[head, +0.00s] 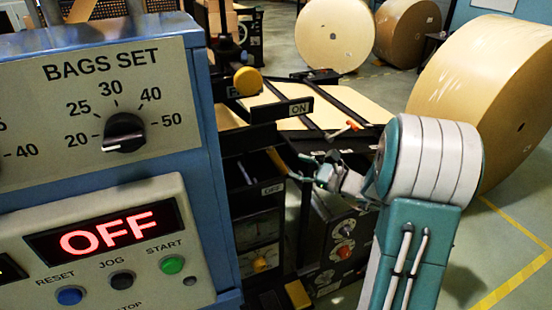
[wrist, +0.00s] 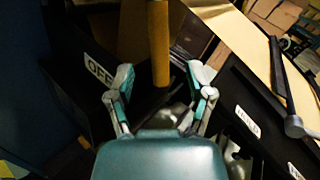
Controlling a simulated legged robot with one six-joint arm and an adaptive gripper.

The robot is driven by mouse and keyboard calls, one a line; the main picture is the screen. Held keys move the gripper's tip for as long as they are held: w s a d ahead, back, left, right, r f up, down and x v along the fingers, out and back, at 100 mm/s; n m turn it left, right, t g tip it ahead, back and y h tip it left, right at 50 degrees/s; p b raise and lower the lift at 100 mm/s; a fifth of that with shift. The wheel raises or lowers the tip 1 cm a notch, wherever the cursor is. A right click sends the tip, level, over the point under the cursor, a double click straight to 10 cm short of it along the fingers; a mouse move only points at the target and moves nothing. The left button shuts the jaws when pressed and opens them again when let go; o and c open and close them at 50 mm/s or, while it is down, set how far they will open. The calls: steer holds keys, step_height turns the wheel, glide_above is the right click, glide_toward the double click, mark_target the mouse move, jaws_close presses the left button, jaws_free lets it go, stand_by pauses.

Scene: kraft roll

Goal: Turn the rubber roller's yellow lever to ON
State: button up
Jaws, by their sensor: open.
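A yellow lever (head: 277,162) sticks out of the dark machine frame, just above an OFF label (head: 272,188). An ON label (head: 299,108) is on a black bar higher up. My gripper (head: 304,170) is open, just right of the lever in the head view. In the wrist view its two fingers (wrist: 160,82) stand either side of the lever with gaps. The lever's root is out of the wrist view.
A blue control cabinet (head: 222,200) with a lit OFF display (head: 105,232) fills the left. A round yellow knob (head: 247,80) sits above the lever. Black bars and a red-tipped handle (head: 345,130) are near my arm. A large kraft roll (head: 485,95) stands at right.

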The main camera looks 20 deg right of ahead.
mark_target(280, 161)
steer(key=x, duration=0.7)
steer(key=shift+s, duration=0.1)
steer(key=shift+c, duration=0.4)
jaws_close()
